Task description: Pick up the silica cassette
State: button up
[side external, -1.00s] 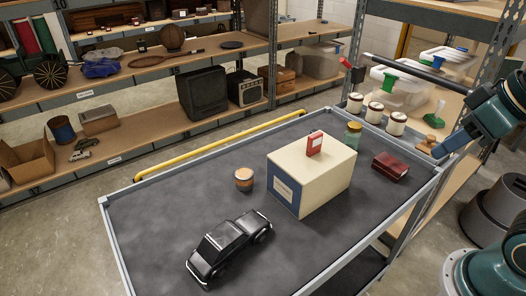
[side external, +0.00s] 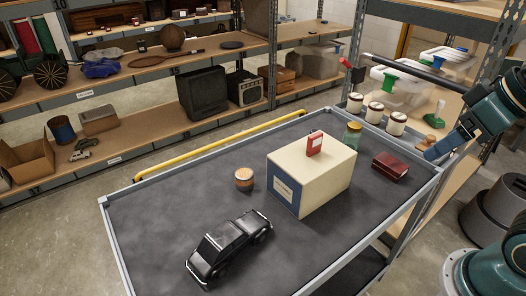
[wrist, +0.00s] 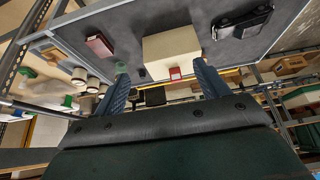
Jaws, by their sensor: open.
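A small red case with a pale label, which looks like the silica cassette (side external: 315,144), stands upright on top of a cream box (side external: 325,180) with a blue end panel. In the wrist view the red case (wrist: 175,73) shows between the fingers but well beyond them, at the near edge of the box (wrist: 172,48). My gripper (side external: 434,152) is at the right in the side view, over the cart's right edge, apart from the cassette. In the wrist view my gripper (wrist: 160,71) has its two blue fingers spread wide with nothing between them.
The cart top (side external: 150,235) also holds a black model car (side external: 228,243), a small round tub (side external: 244,179), a green-lidded jar (side external: 353,135) and a dark red box (side external: 390,166). White jars (side external: 376,111) stand behind. A yellow rail (side external: 215,147) runs along the back edge.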

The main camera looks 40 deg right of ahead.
jog(key=w+a+r+m+g, duration=0.2)
jog(key=w+r+m, duration=0.15)
jog(key=w, duration=0.75)
jog(key=m+g, duration=0.4)
jog(key=m, duration=0.4)
send_over(244, 173)
notch_tip(244, 173, down, 19)
jog(key=shift+d+r, duration=0.1)
jog(key=shift+f, duration=4.3)
